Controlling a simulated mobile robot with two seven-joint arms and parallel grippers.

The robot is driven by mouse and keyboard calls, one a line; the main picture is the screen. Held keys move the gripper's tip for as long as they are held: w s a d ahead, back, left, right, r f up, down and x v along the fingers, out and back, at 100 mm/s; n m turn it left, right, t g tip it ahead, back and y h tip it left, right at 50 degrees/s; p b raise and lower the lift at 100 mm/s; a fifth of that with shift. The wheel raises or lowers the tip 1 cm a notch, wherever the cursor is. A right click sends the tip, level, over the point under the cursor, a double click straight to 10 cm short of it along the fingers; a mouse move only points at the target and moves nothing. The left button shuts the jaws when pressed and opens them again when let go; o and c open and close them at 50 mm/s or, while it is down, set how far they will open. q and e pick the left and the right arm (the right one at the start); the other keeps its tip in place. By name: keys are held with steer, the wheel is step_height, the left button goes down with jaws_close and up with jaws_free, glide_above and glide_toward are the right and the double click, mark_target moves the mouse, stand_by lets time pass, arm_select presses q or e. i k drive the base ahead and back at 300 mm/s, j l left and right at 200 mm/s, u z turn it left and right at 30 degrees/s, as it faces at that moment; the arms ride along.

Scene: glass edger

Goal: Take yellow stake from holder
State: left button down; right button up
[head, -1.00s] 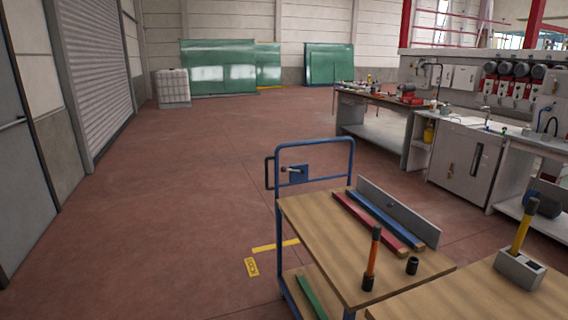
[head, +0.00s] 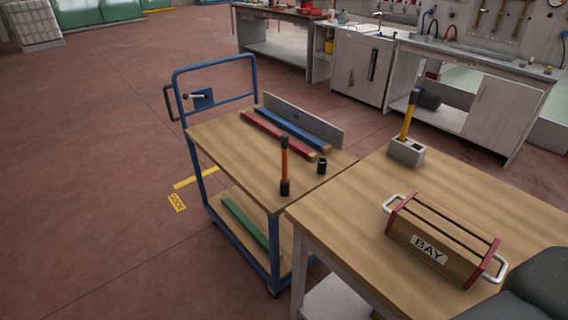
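The yellow stake (head: 406,121) has a dark top and stands nearly upright, slightly tilted, in a grey block holder (head: 407,153). The holder sits at the far left part of the wooden table (head: 345,205), and a second opening beside the stake looks empty. An orange stake (head: 284,163) with dark ends stands on the wooden cart top beside a small black cup (head: 322,166). Neither of my grippers shows in the head view. A dark rounded shape at the lower right corner cannot be made out clearly.
A wooden box marked BAY (head: 430,249), with white handles, lies on the table's near part. The blue-framed cart (head: 215,140) stands against the table's left side, bearing red and blue bars. A workbench (head: 365,65) runs along the back. Open floor lies left.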

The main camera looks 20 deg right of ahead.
mark_target(414, 93)
steer(key=z, duration=1.45)
